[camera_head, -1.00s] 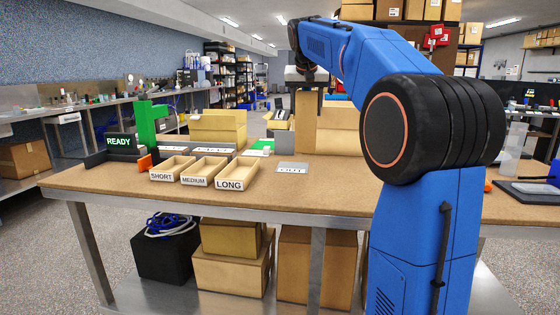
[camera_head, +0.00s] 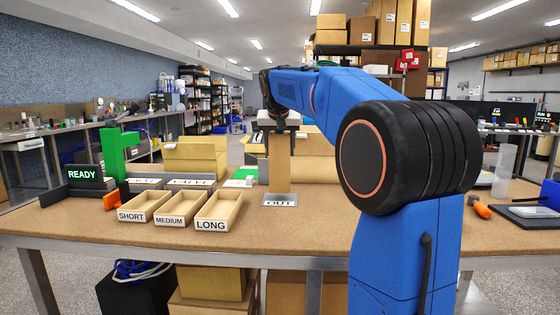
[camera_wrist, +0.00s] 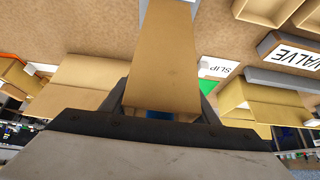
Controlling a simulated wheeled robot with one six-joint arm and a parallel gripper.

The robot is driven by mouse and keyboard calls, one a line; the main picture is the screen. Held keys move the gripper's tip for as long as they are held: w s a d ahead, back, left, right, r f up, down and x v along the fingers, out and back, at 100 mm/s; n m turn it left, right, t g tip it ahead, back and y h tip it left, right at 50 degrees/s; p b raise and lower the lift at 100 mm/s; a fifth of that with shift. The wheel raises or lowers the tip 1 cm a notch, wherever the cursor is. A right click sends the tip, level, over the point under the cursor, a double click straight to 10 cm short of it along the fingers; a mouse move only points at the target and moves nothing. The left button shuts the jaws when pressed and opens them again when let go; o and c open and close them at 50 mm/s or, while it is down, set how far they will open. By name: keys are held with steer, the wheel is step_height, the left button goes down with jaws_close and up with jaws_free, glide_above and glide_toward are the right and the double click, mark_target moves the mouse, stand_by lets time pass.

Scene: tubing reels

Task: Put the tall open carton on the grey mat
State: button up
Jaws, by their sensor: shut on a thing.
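The tall open carton (camera_head: 279,162) is a narrow tan box, upright in the head view. My gripper (camera_head: 278,127) is shut on its upper part. The carton also fills the top middle of the wrist view (camera_wrist: 166,58), between the dark jaws (camera_wrist: 158,108). The grey mat (camera_head: 267,201), marked OUT, lies on the brown bench. The carton's lower end is at the mat's back edge in the picture; I cannot tell whether it touches. The carton covers part of the mat from view.
Trays marked SHORT (camera_head: 145,205), MEDIUM (camera_head: 180,207) and LONG (camera_head: 218,211) stand left of the mat. Open tan boxes (camera_head: 195,157) stand behind. A green post (camera_head: 112,153) and READY sign (camera_head: 83,175) are at left. The bench's front strip is clear.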

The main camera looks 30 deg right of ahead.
mark_target(279, 137)
steer(key=shift+f, duration=1.7)
steer(key=o, duration=1.4)
steer(key=shift+f, duration=0.1)
steer(key=v, duration=1.2)
